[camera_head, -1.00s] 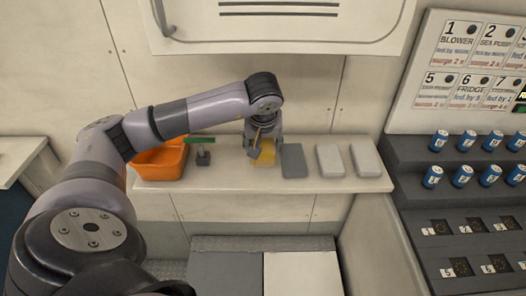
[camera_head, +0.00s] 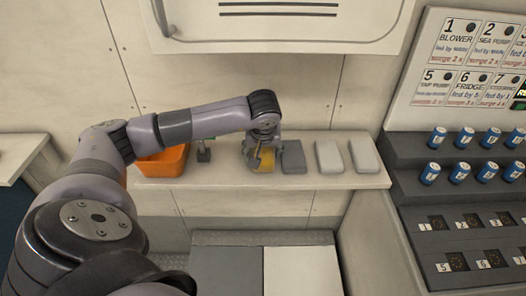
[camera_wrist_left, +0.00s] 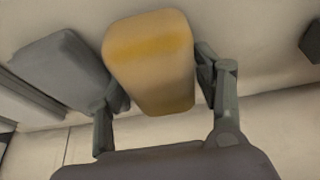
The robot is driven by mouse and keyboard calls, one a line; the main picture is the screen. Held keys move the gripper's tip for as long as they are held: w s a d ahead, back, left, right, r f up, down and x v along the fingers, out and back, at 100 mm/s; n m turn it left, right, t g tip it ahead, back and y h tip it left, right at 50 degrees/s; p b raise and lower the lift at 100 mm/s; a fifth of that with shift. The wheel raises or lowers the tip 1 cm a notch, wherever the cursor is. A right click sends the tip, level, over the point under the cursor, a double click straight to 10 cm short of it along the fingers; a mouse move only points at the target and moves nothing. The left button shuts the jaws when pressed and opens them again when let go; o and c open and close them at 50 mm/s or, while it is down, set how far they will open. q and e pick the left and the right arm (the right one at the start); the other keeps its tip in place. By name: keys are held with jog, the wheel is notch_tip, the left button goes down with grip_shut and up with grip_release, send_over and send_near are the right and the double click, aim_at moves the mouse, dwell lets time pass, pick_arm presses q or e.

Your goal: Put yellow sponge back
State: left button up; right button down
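The yellow sponge (camera_head: 267,160) is at the white shelf, just left of a dark grey pad. My left gripper (camera_head: 257,154) is over it and partly covers it in the head view. In the left wrist view the yellow sponge (camera_wrist_left: 152,62) is between the two fingers of my left gripper (camera_wrist_left: 160,82), which appear to press on its two sides. Whether its underside touches the shelf is not clear. My right gripper is not in view.
On the shelf (camera_head: 330,182), a dark grey pad (camera_head: 293,157) and two light grey pads (camera_head: 329,156) (camera_head: 363,155) stand to the right. An orange bin (camera_head: 163,163) and a small grey block (camera_head: 204,155) are to the left. A stepped panel with blue cylinders (camera_head: 430,173) is farther right.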

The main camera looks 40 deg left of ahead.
pick_arm(q)
jog(key=shift+r, duration=0.3)
jog(key=b+v, duration=0.1)
jog(key=v, duration=1)
jog(key=shift+r, duration=0.35)
jog(key=shift+d, duration=0.2)
